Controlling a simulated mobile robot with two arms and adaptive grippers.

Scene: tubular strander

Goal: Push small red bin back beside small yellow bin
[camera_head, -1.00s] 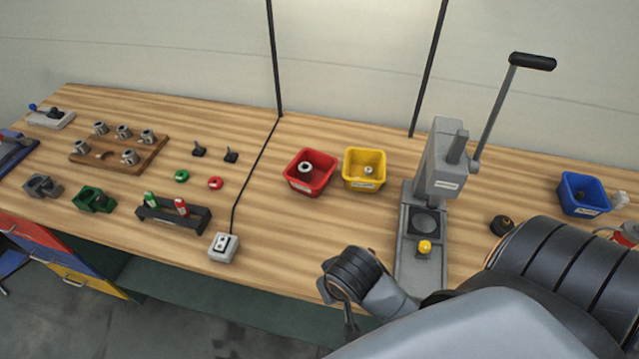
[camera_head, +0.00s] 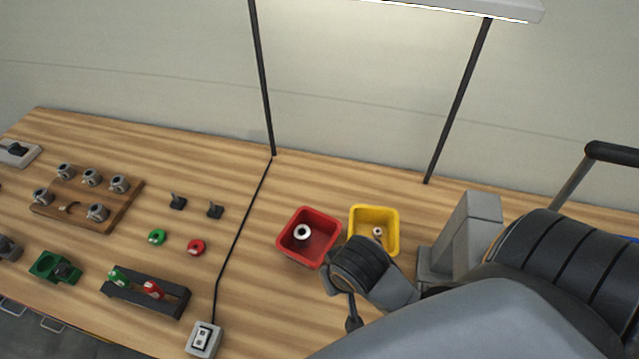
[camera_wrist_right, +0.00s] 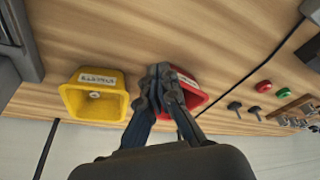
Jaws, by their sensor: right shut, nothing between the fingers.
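The small red bin (camera_head: 323,257) stands on the bench with a pale ring-shaped part inside. The small yellow bin (camera_head: 391,246) stands close to its right, with a small part inside. The red bin is turned a little and its front reaches slightly nearer me. In the right wrist view, my right gripper (camera_wrist_right: 165,72) is shut and empty, its fingers overlapping one side of the red bin (camera_wrist_right: 192,99). I cannot tell whether they touch it. The yellow bin (camera_wrist_right: 115,103) is to their left, apart from them. My left gripper is not in view.
A grey lever press (camera_head: 470,228) stands right of the bins, partly behind my arm. A switch box (camera_head: 204,339) with a cable, a dark rack (camera_head: 146,294) and a wooden holder (camera_head: 118,212) lie left. The bench behind the bins is clear up to the wall.

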